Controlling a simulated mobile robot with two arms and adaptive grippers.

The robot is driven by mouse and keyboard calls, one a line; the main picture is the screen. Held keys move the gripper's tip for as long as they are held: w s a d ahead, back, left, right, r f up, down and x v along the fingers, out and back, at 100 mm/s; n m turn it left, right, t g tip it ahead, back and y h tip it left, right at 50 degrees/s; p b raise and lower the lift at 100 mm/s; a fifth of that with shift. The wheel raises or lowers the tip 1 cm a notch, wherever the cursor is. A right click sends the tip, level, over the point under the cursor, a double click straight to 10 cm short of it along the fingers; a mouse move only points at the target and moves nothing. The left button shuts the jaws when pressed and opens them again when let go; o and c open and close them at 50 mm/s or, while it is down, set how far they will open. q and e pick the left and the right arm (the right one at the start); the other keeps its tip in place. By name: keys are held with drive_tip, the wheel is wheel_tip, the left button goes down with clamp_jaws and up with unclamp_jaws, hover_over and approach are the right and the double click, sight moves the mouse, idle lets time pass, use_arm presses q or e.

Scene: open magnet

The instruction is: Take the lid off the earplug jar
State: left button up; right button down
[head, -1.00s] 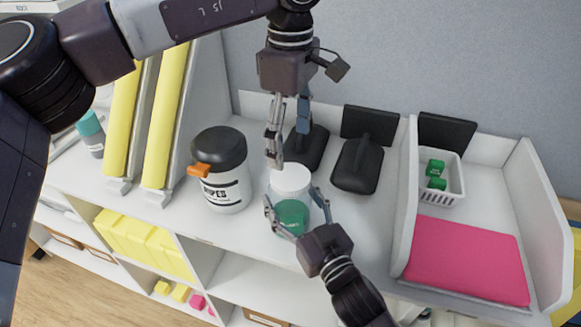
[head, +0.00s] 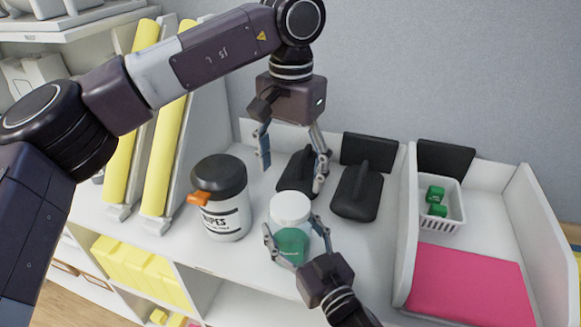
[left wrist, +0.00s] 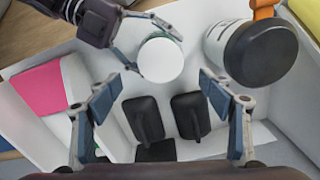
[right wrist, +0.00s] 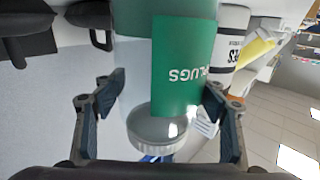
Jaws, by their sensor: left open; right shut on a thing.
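The earplug jar (head: 291,244) stands on the white counter, with a green label and a white lid (head: 290,208) on top. In the left wrist view the lid (left wrist: 161,60) is a white disc. My right gripper (head: 290,238) is shut on the jar body from the front right; in the right wrist view the jar's green label (right wrist: 183,65) lies between its fingers. My left gripper (head: 292,176) hangs above and behind the lid, open and empty, fingers pointing down. In the left wrist view its fingers (left wrist: 165,115) are wide apart with the lid beyond them.
A wipes tub (head: 221,200) with a black top and orange tab stands left of the jar. Two black holders (head: 357,190) stand behind. A white basket (head: 440,205) with green items and a pink pad (head: 465,278) are at right.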

sight(291, 204)
use_arm(q)
drive_tip(key=shift+m, duration=0.8)
use_arm(e)
drive_tip(key=shift+r, duration=0.1)
use_arm(q)
drive_tip(key=shift+f, duration=0.15)
wheel_tip(291, 204, down, 8)
drive_tip(key=shift+r, duration=0.15)
